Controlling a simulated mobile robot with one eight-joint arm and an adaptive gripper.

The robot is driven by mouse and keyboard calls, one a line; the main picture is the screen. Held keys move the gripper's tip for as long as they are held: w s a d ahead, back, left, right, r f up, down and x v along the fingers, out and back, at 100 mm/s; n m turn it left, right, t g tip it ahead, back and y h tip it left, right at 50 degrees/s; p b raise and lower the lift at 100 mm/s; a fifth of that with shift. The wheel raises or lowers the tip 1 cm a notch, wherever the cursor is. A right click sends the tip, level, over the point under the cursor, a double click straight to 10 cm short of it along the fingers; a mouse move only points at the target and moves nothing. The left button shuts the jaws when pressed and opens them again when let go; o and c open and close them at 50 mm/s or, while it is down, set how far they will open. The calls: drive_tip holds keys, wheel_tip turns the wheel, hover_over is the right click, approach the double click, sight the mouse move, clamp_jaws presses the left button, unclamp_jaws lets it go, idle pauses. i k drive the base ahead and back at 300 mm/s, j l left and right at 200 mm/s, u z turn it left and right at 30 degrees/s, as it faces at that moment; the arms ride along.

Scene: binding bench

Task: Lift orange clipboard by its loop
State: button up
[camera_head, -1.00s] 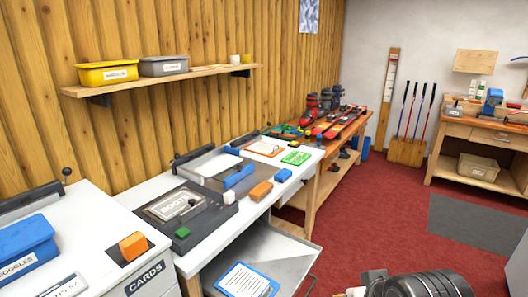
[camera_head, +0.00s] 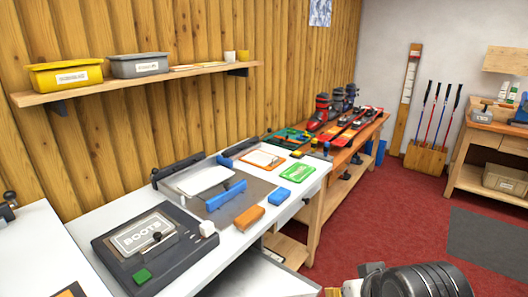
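The orange clipboard (camera_head: 259,164) lies flat on the white bench, toward its far end against the wooden wall. A white sheet covers most of it and its orange edge shows around the sheet. Its loop is too small to make out clearly. Part of my arm, dark and rounded, shows at the bottom right, well apart from the clipboard. My gripper's fingertips are not in view.
A green card (camera_head: 298,174), a blue block (camera_head: 278,199) and an orange block (camera_head: 249,218) lie in front of the clipboard. A dark BOOTS device (camera_head: 150,252) stands nearer. Red carpet (camera_head: 385,205) is clear at right.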

sight(265, 161)
drive_tip(key=i+l+u, duration=0.1)
drive_tip(key=i+l, duration=0.45)
drive_tip(key=i+l+u, duration=0.1)
drive_tip(key=i+l, duration=0.4)
drive_tip(key=i+l+u, duration=0.1)
drive_tip(key=i+l, duration=0.4)
drive_tip(key=l, duration=0.25)
drive_tip(key=i+j+u, duration=0.15)
drive_tip(key=i, duration=0.95)
